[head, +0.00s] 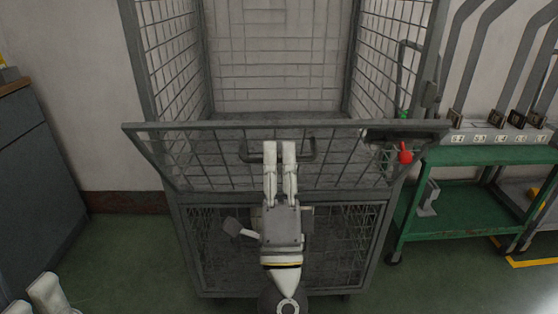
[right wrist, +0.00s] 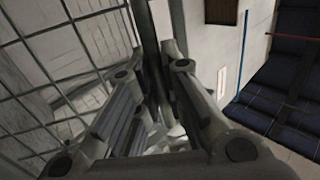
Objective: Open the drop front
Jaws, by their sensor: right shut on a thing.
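The drop front (head: 340,165) is a grey wire-mesh panel on a tall mesh cage trolley (head: 140,65). It leans outward toward me, its top rail well forward of the cage opening. The fingers hide the handle's middle. In the right wrist view the gripper's fingers (right wrist: 155,85) are close together, with mesh at the left. My left gripper (head: 42,294) shows only in part at the lower left corner, away from the cage.
A green shelf cart (head: 465,205) stands close on the right, with a row of labelled holders (head: 495,135) on it. A red knob (head: 406,153) is near the panel's right end. A grey cabinet (head: 40,185) stands at left. Green floor is clear between cabinet and cage.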

